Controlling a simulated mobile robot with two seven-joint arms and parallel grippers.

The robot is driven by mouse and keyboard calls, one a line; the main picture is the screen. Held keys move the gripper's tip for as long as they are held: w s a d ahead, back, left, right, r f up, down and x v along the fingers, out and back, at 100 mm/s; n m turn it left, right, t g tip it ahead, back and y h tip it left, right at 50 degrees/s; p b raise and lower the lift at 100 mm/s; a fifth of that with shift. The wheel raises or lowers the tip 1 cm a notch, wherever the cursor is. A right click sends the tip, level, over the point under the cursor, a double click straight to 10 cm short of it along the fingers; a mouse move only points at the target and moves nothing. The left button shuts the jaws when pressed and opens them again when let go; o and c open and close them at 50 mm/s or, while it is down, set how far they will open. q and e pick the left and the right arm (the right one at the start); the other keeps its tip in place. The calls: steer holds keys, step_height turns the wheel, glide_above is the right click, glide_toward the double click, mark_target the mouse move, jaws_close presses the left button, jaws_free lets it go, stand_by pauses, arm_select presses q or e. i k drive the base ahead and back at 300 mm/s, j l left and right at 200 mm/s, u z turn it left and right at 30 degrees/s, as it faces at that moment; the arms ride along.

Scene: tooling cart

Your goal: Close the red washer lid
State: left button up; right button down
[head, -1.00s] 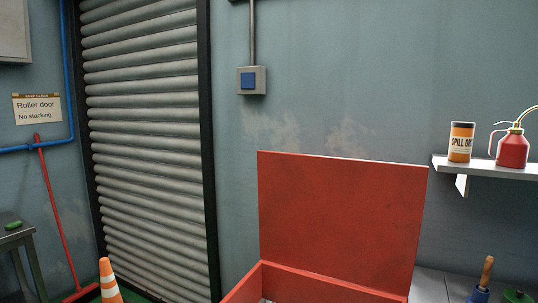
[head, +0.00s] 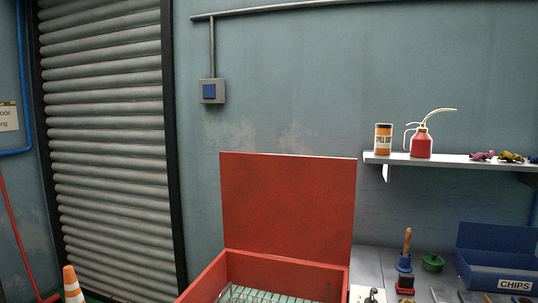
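The red washer lid (head: 288,203) stands open and upright at the back of the red washer tub (head: 285,270). The tub's inside shows a wire basket (head: 262,295) over a pale green slatted floor. The tub's front is cut off by the bottom edge of the view. Neither of my grippers is in view.
A grey bench (head: 375,265) to the right of the washer holds a wooden-handled tool (head: 406,250), a green item (head: 433,262) and a blue CHIPS bin (head: 497,262). A wall shelf (head: 450,161) carries an orange can (head: 383,139) and a red oil can (head: 421,144). A traffic cone (head: 72,285) stands at left.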

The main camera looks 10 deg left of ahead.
mark_target(295, 206)
steer(key=j+z, duration=0.1)
steer(key=z, duration=0.25)
steer(key=j+z, duration=0.1)
steer(key=z, duration=0.25)
steer(key=j+z, duration=0.1)
steer(key=z, duration=0.25)
steer(key=j, duration=5.5)
steer(key=k+u, duration=0.05)
steer(key=k, duration=0.05)
